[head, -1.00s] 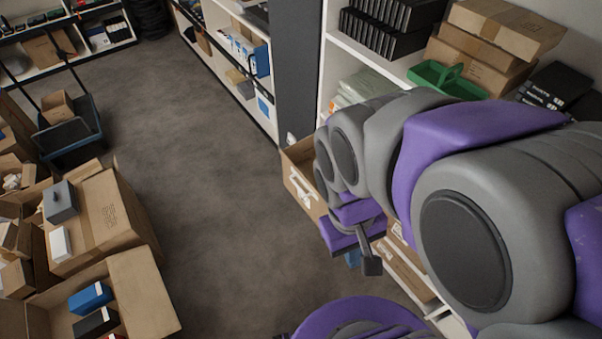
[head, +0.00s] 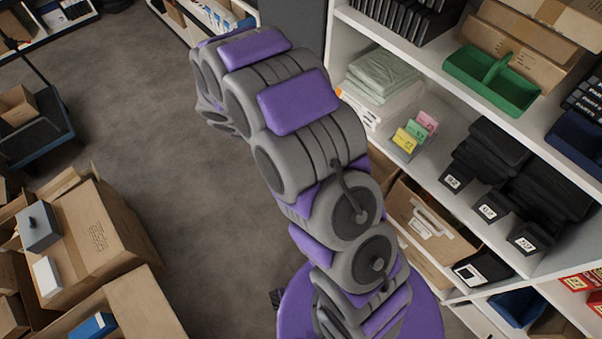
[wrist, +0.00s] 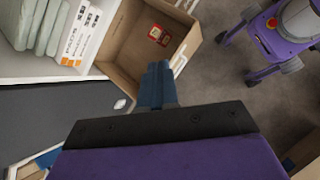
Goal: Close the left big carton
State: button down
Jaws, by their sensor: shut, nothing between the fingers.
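In the wrist view, my gripper (wrist: 157,85) is shut and empty. An open brown carton (wrist: 118,60) stands just beyond my fingertips, beside a white shelf; a small red item (wrist: 158,35) lies inside it. In the head view, a big carton (head: 110,235) at the left has its top flaps down, with a grey box and a white box on it. Below it, an open carton (head: 145,305) with a raised flap holds a blue box (head: 92,326) and is cut by the frame edge. I cannot tell which is the task's left carton. My arm hides the gripper there.
A white shelf unit (head: 415,75) with a green caddy (head: 492,80) and black bins stands at the right. A dark cart (head: 35,125) stands at the upper left. Grey floor (head: 150,110) is clear between the left cartons and my arm.

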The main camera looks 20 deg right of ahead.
jog(key=w+a+f+n+t, duration=0.1)
jog(key=w+a+f+n, duration=0.15)
jog(key=f, duration=0.65)
jog(key=w+a+f+n+t+h+b, duration=0.15)
jog(key=f+n, duration=0.25)
jog(key=f, duration=0.6)
jog(key=w+a+f+n+t, duration=0.2)
jog(key=w+f+n, duration=0.15)
jog(key=f, duration=0.55)
jog(key=shift+g, duration=0.25)
jog(key=shift+d+r+b+x, duration=0.35)
jog(key=shift+b+x, duration=0.25)
jog(key=shift+x, duration=1.5)
jog(key=shift+d+r+b+x, duration=0.3)
jog(key=shift+b+x, duration=0.3)
jog(key=shift+x, duration=1.45)
jog(key=shift+d+r+b+x, duration=0.35)
jog(key=shift+b+x, duration=0.25)
jog(key=shift+x, duration=1.5)
jog(key=shift+s+a+r, duration=0.1)
